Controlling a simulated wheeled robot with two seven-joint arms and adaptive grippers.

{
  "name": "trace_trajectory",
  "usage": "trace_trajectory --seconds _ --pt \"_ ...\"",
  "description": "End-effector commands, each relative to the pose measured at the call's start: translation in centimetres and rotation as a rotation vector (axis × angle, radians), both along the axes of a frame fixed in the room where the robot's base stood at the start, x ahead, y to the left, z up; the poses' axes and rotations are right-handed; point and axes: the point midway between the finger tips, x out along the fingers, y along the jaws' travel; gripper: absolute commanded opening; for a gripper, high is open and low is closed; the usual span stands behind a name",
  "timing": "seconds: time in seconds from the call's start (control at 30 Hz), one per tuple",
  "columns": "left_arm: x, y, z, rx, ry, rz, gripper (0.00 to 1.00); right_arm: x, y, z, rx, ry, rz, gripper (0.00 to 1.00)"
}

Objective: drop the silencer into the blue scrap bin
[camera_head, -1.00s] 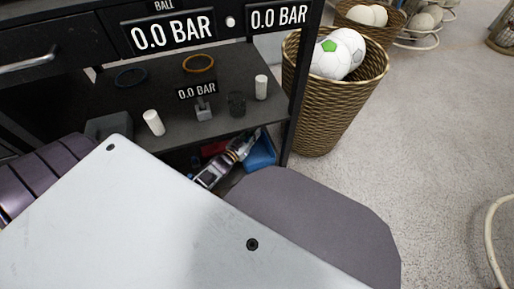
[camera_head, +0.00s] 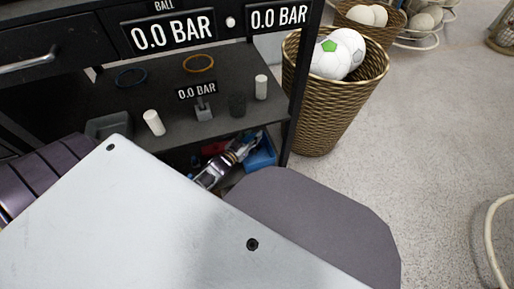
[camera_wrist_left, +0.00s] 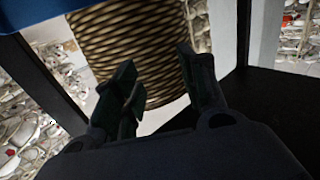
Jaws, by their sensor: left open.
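The blue scrap bin (camera_head: 262,155) is on the low shelf under the bench, partly hidden by the shelf above and my arm. My left gripper (camera_head: 245,143) is beside it at its left, under the shelf edge; its fingertips are hard to make out there. In the left wrist view, its dark fingers (camera_wrist_left: 165,85) are apart with nothing visible between them. A blue surface (camera_wrist_left: 45,10) crosses the top left of that view. I cannot pick out the silencer with certainty. A dark ribbed cylinder (camera_head: 237,103) stands on the upper shelf. My right gripper is out of view.
White cylinders (camera_head: 153,122), a small grey block (camera_head: 203,110) and orange and blue rings (camera_head: 198,63) are on the shelf. A red object (camera_head: 214,148) lies below. A wicker basket (camera_head: 330,110) with balls stands right of the bench post.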

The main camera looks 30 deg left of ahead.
Motion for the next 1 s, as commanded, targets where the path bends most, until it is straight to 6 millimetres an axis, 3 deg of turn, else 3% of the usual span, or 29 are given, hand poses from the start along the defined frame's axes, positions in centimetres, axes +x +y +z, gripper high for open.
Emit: trace_trajectory --seconds 1.0 --pt "-9.3 1.0 -0.1 -0.001 0.001 0.000 0.42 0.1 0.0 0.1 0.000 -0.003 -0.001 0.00"
